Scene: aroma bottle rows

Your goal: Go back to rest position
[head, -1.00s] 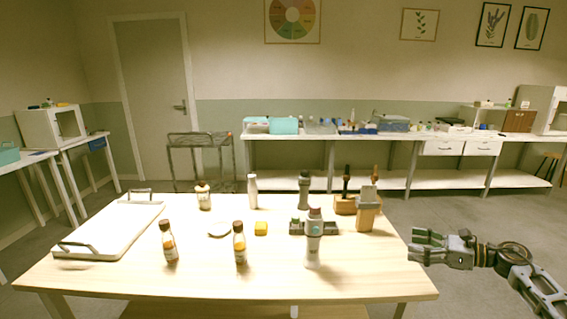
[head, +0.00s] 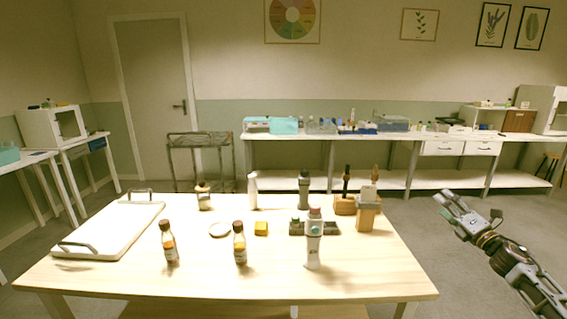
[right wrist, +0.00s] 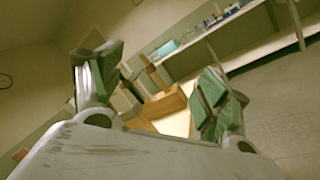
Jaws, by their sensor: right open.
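My right gripper (head: 470,213) is in the head view, off the right side of the wooden table (head: 330,283), open and empty. In the right wrist view its two green-padded fingers stand wide apart (right wrist: 155,95) with nothing between them but the scene behind. Amber bottles with dark caps (head: 169,245) (head: 239,245) stand upright at the table's front, and another (head: 203,197) stands further back. A white tray with handles (head: 110,230) lies on the left of the table. My left gripper is not in view.
A white bottle (head: 253,191), a yellow block (head: 261,228), a round dish (head: 219,229), a grey-white device (head: 313,245) and wooden holders (head: 367,215) stand on the table. A long bench (head: 290,138) runs along the back wall. The floor right of the table is open.

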